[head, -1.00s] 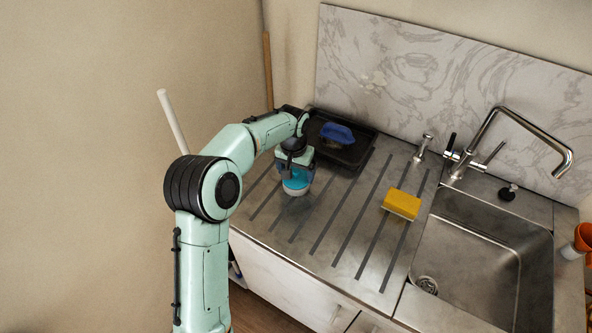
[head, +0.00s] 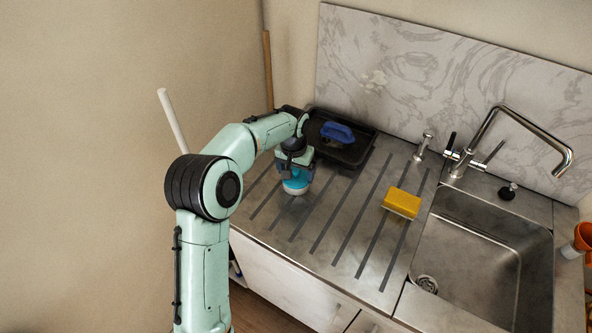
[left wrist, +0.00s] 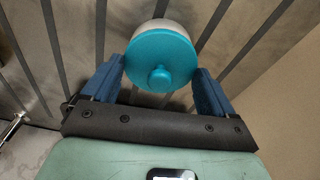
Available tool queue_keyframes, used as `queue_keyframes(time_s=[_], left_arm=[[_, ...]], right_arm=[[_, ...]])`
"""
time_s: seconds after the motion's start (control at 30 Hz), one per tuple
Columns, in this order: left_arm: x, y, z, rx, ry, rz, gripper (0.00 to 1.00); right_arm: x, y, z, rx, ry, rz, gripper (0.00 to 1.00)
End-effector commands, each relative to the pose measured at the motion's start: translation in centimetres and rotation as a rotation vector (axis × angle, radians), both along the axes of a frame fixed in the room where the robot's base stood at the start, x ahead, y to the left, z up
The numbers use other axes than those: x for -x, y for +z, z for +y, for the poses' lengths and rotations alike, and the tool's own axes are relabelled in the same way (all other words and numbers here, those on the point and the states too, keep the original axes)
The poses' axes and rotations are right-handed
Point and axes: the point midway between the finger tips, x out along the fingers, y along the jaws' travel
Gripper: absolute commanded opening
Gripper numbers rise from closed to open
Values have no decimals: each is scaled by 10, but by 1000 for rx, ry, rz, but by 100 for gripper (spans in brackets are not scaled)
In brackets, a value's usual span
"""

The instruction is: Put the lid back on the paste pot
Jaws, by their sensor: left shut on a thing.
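The paste pot is a small white pot (head: 296,192) standing on the grooved steel drainer, below my left gripper. Its turquoise lid (head: 296,183) is round with a small knob. In the left wrist view the lid (left wrist: 161,60) lies between the two blue fingers of my left gripper (left wrist: 160,82), which is shut on it. A white rim of the pot (left wrist: 165,24) shows past the lid's far edge. The lid is over the pot; whether it is fully seated I cannot tell. My left gripper also shows in the head view (head: 295,174). My right gripper is not in view.
A black tray (head: 357,152) with a blue-handled brush (head: 337,132) stands behind the gripper. A yellow sponge (head: 402,203) lies to the right, before the sink (head: 480,255) and tap (head: 500,115). An orange cup (head: 583,237) is at the right edge. The drainer between pot and sponge is clear.

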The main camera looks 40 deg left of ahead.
Motion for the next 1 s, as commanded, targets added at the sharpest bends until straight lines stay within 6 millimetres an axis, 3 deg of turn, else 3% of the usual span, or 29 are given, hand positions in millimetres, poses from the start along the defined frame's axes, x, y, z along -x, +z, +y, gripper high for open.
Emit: queue_keyframes(time_s=[0.47,0.5,0.53,1.0], left_arm=[[0,0,0,0,0,0,58],[0,0,0,0,0,0,93],[0,0,0,0,0,0,100],[0,3,0,0,0,0,100]], right_arm=[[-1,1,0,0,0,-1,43],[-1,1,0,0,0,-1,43],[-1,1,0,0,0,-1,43],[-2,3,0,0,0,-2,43]])
